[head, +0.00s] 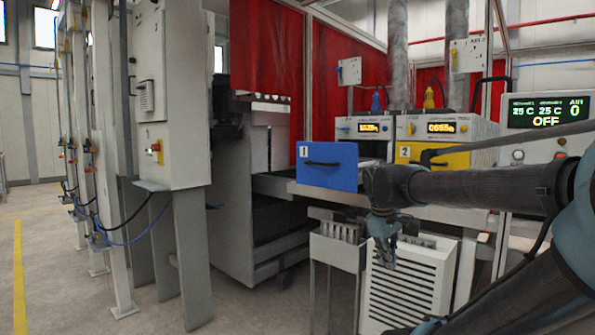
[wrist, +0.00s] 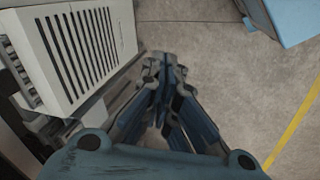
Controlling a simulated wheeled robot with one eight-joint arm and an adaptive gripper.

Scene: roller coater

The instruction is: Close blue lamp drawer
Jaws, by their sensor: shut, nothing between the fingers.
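The blue lamp drawer (head: 326,167) is marked 1 and has a dark horizontal handle. Its front stands well forward of the lamp unit (head: 366,127) behind it, so it is pulled out. My gripper (head: 386,262) hangs below and to the right of the blue drawer, pointing down, shut and apart from it. In the wrist view my gripper (wrist: 163,60) has its fingertips together over the floor, with nothing between them.
A yellow drawer (head: 458,158) marked 2 is right of the blue one. A grey control cabinet (head: 170,110) stands left. The floor (head: 70,270) at left is open.

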